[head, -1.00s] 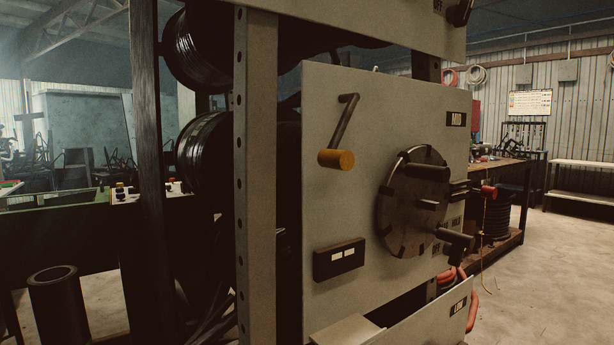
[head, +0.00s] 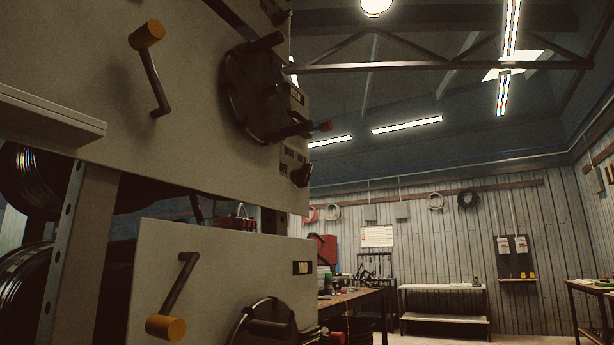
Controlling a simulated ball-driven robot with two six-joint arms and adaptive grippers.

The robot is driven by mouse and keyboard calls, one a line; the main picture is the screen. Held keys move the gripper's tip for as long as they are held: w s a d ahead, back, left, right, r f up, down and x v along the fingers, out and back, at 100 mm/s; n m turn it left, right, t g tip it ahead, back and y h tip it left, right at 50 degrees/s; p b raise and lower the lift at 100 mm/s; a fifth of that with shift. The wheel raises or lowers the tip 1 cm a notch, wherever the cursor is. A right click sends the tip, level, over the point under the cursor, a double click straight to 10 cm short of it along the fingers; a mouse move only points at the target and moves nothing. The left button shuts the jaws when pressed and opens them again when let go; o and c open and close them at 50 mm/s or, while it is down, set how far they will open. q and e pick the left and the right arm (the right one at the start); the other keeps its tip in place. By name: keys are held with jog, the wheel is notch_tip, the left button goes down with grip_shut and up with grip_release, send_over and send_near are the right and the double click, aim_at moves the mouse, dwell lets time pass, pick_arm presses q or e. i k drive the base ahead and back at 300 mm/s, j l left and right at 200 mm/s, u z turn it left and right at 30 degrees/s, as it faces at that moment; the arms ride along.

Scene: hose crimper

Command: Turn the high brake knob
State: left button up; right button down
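The upper grey panel (head: 200,130) fills the top left of the head view. A small black knob (head: 302,175) sits at its lower right edge, below small dark labels (head: 289,154) too small to read. This looks like the high brake knob. A crank with an orange grip (head: 147,34) is on the panel's left. Neither of my grippers is in view.
A lower grey panel (head: 215,245) carries another orange-gripped crank (head: 166,327) and a dark wheel (head: 268,325). A ledge (head: 50,115) juts out at left. A workbench (head: 355,303) and a white shelf (head: 443,289) stand behind. The space right of the panels looks open.

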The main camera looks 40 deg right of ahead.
aim_at(299, 178)
jog(key=k+l, duration=0.15)
jog(key=l, duration=0.25)
jog(key=k+l, duration=0.15)
jog(key=l, duration=0.25)
jog(key=k+l+u, duration=0.1)
jog(key=l, duration=0.3)
jog(key=k+l, duration=0.05)
jog(key=k, duration=0.05)
